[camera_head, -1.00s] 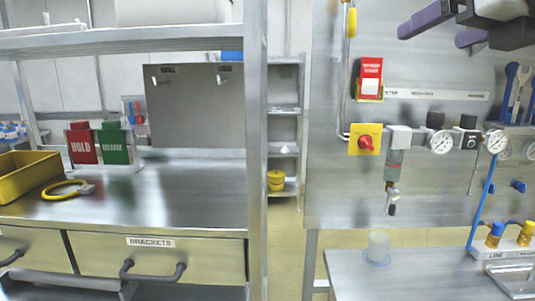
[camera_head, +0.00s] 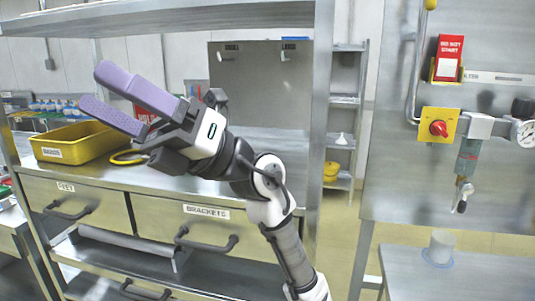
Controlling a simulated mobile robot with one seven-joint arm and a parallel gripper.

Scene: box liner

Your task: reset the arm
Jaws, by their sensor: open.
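My gripper (camera_head: 122,100) has two purple finger pads with a gap between them. It is open and empty. It is raised in front of the metal shelf bench (camera_head: 240,183), pointing to the upper left. In the picture it overlaps the far edge of the yellow bin and hides most of the red HOLD sign. My arm reaches up to it from the bottom middle of the view.
The yellow bin (camera_head: 80,153) and a yellow ring-shaped tool (camera_head: 125,157) sit on the bench top. Drawers with protruding handles (camera_head: 205,242) are below. A steel panel with a red knob (camera_head: 438,128) stands at right. A clear cup (camera_head: 441,248) stands on the right table.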

